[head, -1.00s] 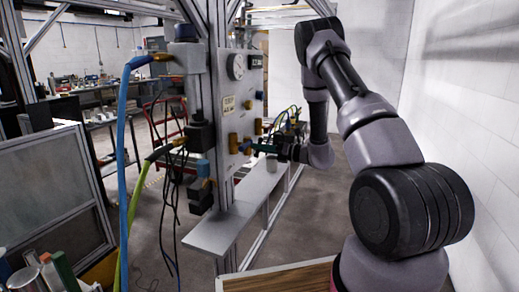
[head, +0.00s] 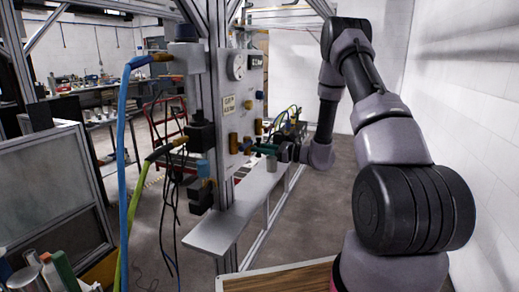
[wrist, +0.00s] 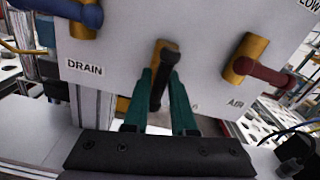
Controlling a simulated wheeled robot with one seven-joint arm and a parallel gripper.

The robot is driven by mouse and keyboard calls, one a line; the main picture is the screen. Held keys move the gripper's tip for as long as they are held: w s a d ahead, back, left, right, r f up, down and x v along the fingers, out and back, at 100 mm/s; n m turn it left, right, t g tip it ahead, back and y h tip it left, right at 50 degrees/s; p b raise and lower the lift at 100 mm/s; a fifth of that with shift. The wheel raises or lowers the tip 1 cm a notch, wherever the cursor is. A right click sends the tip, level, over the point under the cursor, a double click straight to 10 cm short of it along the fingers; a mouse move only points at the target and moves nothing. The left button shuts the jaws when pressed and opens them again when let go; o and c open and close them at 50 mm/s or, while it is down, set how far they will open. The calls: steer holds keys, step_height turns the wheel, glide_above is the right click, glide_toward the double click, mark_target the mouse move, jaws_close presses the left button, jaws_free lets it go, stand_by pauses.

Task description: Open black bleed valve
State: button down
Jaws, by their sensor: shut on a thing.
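The black bleed valve (wrist: 170,56) shows in the wrist view as a black lever on a brass body (wrist: 156,52), on the white panel (wrist: 118,48). The lever slants down toward the lower left. My gripper (wrist: 162,80) has its two teal fingers on either side of the lever, shut on it. In the head view my gripper (head: 266,148) is at the right face of the panel, low down. The lever is too small to make out there.
In the wrist view a blue-handled valve (wrist: 75,12) marked DRAIN is at left, and a red-handled valve (wrist: 262,72) marked AIR is at right. A grey shelf (head: 232,228) runs below the panel. Blue and green hoses (head: 122,170) hang at left.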

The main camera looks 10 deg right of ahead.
steer(key=shift+n, duration=2.2)
steer(key=c, duration=0.6)
jaws_free()
steer(key=v, duration=1.1)
steer(key=shift+a, duration=0.1)
